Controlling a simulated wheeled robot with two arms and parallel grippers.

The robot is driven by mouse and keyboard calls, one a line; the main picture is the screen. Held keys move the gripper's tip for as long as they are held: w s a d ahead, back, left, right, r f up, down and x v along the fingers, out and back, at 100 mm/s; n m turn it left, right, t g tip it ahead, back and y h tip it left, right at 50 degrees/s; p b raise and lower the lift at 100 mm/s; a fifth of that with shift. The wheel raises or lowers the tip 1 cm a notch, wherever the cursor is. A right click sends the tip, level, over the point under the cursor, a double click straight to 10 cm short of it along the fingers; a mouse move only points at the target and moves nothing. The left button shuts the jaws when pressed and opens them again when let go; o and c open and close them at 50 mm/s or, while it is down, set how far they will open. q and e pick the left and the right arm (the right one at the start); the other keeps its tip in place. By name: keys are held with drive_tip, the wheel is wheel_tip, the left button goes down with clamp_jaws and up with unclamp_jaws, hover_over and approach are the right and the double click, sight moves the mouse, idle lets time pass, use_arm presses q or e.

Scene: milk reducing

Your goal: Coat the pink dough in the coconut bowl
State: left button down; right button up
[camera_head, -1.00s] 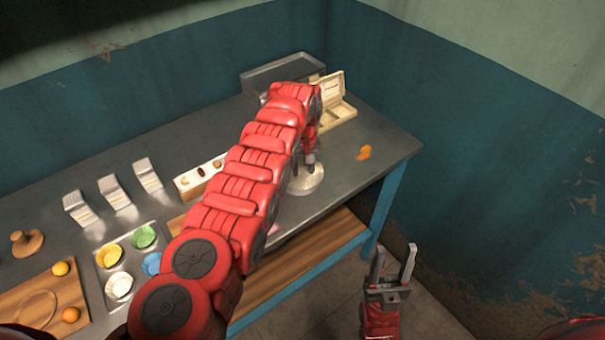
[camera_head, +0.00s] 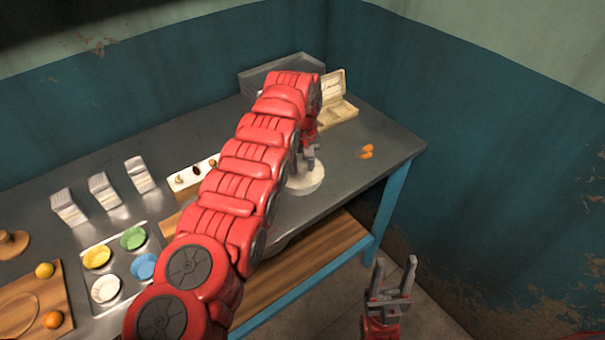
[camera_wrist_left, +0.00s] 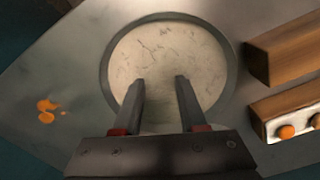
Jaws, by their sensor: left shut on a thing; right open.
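The coconut bowl (camera_head: 306,180) is a round, shallow dish of whitish coconut on the table's right half; it fills the upper middle of the left wrist view (camera_wrist_left: 168,62). My left gripper (camera_head: 310,168) points down at the bowl. In the left wrist view its fingers (camera_wrist_left: 155,90) stand apart over the coconut, shut on a pale thing that hardly stands out from the white behind it. I take it as the dough; no pink shows now. My right gripper (camera_head: 391,280) is open and empty, off the table's front edge.
A tray with colored cups (camera_head: 134,238) and several white-grey containers (camera_head: 103,190) stand at left. A wooden board (camera_head: 30,300) holds orange balls. A metal tray (camera_head: 268,75) and an open box (camera_head: 335,108) are at the back. Orange bits (camera_head: 366,153) lie right of the bowl.

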use_arm(q)
drive_tip(key=shift+b, duration=0.45)
drive_tip(key=shift+a+b, duration=0.25)
drive_tip(key=shift+b, duration=0.5)
drive_tip(key=shift+s, duration=0.1)
drive_tip(key=shift+a, duration=0.1)
drive_tip(key=shift+s+b, duration=0.2)
drive_tip(key=shift+b, duration=0.25)
drive_tip(key=shift+s+r+p, duration=0.1)
drive_tip(key=shift+s+p, duration=0.2)
drive_tip(key=shift+p, duration=0.5)
drive_tip(key=shift+s, duration=0.1)
drive_tip(key=shift+d, duration=0.45)
